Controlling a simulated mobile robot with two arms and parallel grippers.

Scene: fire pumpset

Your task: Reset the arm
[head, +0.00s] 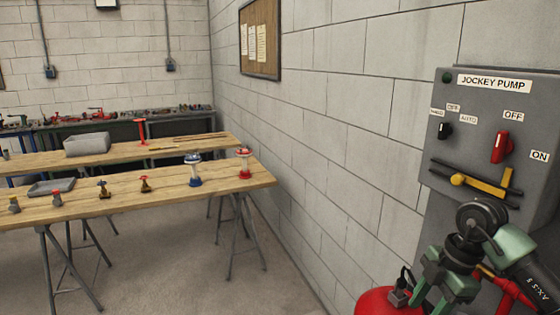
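My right arm comes in at the lower right, with a dark round wrist joint and pale green links. My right gripper (441,290) is green and points down near the bottom edge, in front of the panel. Its fingertips are not clearly seen, so I cannot tell whether it is open or shut. My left arm and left gripper are not in view.
A grey JOCKEY PUMP panel (470,110) has a black selector, a red switch (501,147) and a yellow handle (484,184). A red rounded body (380,302) lies below. A wooden table (120,202) with valves stands left; floor between is clear.

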